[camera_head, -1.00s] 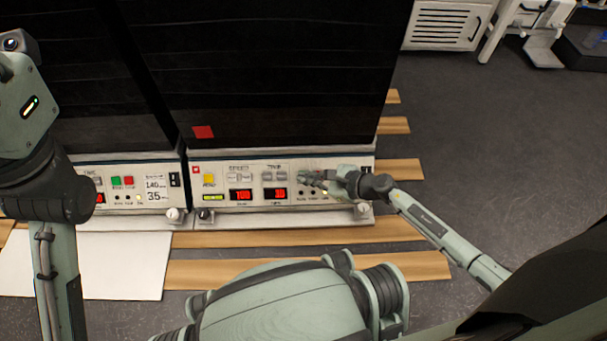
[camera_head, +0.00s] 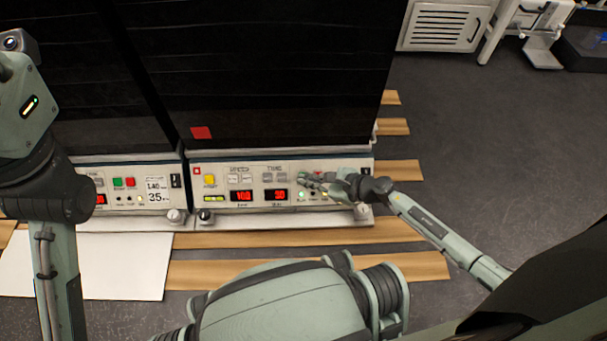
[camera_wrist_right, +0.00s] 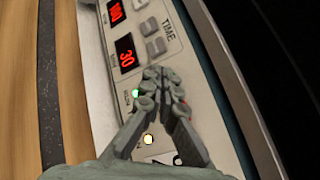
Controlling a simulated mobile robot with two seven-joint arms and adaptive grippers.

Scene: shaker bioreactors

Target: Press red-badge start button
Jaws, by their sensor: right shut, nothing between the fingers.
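A red square badge (camera_head: 201,132) is on the dark front of the right-hand shaker. Below it is that shaker's pale control panel (camera_head: 222,207), with a yellow button (camera_head: 209,179), grey buttons and red number displays (camera_head: 280,194). My right gripper (camera_head: 303,180) is shut and empty, its fingertips at the panel right of the TIME buttons. In the right wrist view the closed fingertips (camera_wrist_right: 161,80) are at the panel face, just below the display reading 30. They hide the button beneath them, and I cannot tell whether they touch it. A green light (camera_head: 302,195) is lit beside them.
The neighbouring shaker's panel (camera_head: 112,198) at left has green and red buttons. A white board (camera_head: 110,265) and wooden slats (camera_head: 300,238) lie in front. Dark floor (camera_head: 500,140) is clear on the right. My left arm stands at the left edge.

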